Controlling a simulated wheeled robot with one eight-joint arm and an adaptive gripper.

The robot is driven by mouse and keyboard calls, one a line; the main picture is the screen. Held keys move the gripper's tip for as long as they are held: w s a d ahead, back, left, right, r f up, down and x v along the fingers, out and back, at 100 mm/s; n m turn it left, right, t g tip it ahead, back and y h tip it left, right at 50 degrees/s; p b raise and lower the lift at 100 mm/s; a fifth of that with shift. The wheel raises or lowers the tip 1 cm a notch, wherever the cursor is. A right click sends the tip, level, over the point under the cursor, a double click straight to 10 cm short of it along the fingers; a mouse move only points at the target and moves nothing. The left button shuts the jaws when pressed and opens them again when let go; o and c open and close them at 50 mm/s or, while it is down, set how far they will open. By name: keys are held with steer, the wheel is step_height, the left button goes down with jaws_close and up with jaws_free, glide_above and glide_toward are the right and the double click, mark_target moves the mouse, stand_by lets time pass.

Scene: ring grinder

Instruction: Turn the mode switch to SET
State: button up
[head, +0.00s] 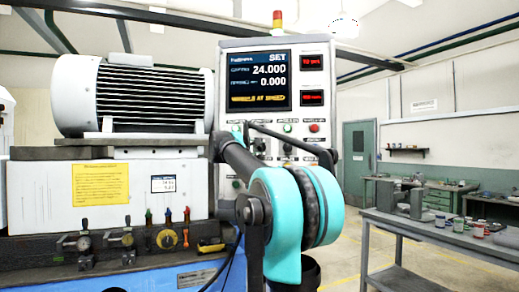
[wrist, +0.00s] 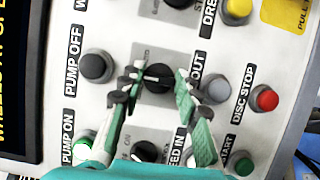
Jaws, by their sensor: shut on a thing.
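The mode switch appears to be the black rotary knob (wrist: 158,78) on the control panel; its own lettering is hidden by my fingers. My gripper (wrist: 156,74) has one finger on each side of the knob and is shut on it. A short pale line on the knob lies roughly across the wrist picture, pointing between the fingers. In the head view, the panel's display (head: 258,81) reads SET at top right, with 24.000, 0.000 and a yellow line about the wheel at speed. My arm hides much of the lower panel there.
Around the knob are the black PUMP OFF button (wrist: 95,66), green PUMP ON button (wrist: 83,148), grey button (wrist: 215,88), red DISC STOP button (wrist: 266,100) and another black knob (wrist: 146,151). A grey workbench (head: 440,232) stands at right, with open floor beyond.

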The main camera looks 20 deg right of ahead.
steer(key=o, duration=1.1)
steer(key=v, duration=1.2)
steer(key=shift+f, duration=0.1)
steer(key=s+f+m+g+y, duration=0.15)
steer(key=s+f, duration=0.25)
steer(key=f, duration=0.8)
steer(key=s+f+m+g+y, duration=0.1)
steer(key=s+f+g+y, duration=0.15)
steer(key=f, duration=0.95)
steer(key=s+f+m+g+y, duration=0.15)
steer(key=s+f, duration=0.25)
steer(key=f, duration=0.8)
steer(key=s+a+f+m+y, duration=0.1)
steer(key=s+a+f+y, duration=0.2)
steer(key=s+f, duration=0.4)
steer(key=s+a+f+m+y, duration=0.1)
steer(key=s+a+f+y, duration=0.2)
steer(key=s+f, duration=0.4)
steer(key=s+a+f+m+g+y, duration=0.1)
steer(key=s+a+f+y, duration=0.2)
steer(key=f, duration=1)
steer(key=shift+s+a+f, duration=0.1)
steer(key=shift+s+a, duration=0.25)
steer(key=shift+s, duration=0.3)
steer(key=shift+s+a, duration=0.3)
steer(key=shift+s, duration=0.35)
steer(key=shift+s+a+f, duration=0.1)
steer(key=shift+s+a, duration=0.25)
steer(key=shift+s, duration=0.25)
